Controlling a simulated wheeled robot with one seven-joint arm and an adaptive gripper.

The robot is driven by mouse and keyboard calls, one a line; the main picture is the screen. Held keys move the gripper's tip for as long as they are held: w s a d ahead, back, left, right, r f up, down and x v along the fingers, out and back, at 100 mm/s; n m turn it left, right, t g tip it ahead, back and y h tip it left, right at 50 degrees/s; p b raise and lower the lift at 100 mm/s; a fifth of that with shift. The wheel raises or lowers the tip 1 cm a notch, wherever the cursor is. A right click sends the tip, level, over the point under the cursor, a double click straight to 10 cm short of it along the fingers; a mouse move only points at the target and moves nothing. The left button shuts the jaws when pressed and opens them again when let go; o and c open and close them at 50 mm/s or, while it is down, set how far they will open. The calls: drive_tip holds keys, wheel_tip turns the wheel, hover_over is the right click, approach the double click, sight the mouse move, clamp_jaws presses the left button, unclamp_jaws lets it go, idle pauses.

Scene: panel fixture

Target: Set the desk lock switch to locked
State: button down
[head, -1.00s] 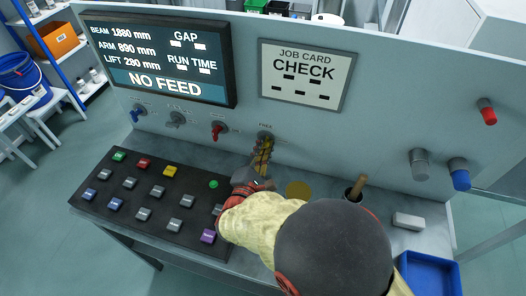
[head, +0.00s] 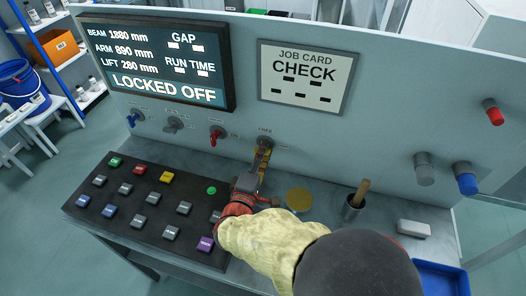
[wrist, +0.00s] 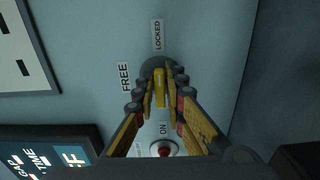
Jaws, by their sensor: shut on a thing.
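The lock switch shows on the upright panel as a dark round base (head: 263,141), mostly behind my gripper (head: 262,156). In the wrist view its yellow handle (wrist: 160,88) lies between the fingers of my gripper (wrist: 163,80), which is shut on it. The handle is roughly in line with the LOCKED label (wrist: 157,34); the FREE label (wrist: 124,77) is off to the left. The display (head: 155,65) reads LOCKED OFF on its bottom line.
A red switch (head: 217,134) and a blue switch (head: 134,118) are to the left on the panel. A button board (head: 120,205) lies below. A cup with a wooden handle (head: 353,207) and a yellow disc (head: 299,199) stand on the desk to the right.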

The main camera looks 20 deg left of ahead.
drive_tip(key=shift+f, duration=0.1)
idle(0.3)
drive_tip(key=c, duration=2)
unclamp_jaws()
drive_tip(key=shift+o, duration=0.4)
drive_tip(key=s+d, duration=0.1)
drive_tip(key=s, duration=1.1)
drive_tip(key=shift+d, duration=0.2)
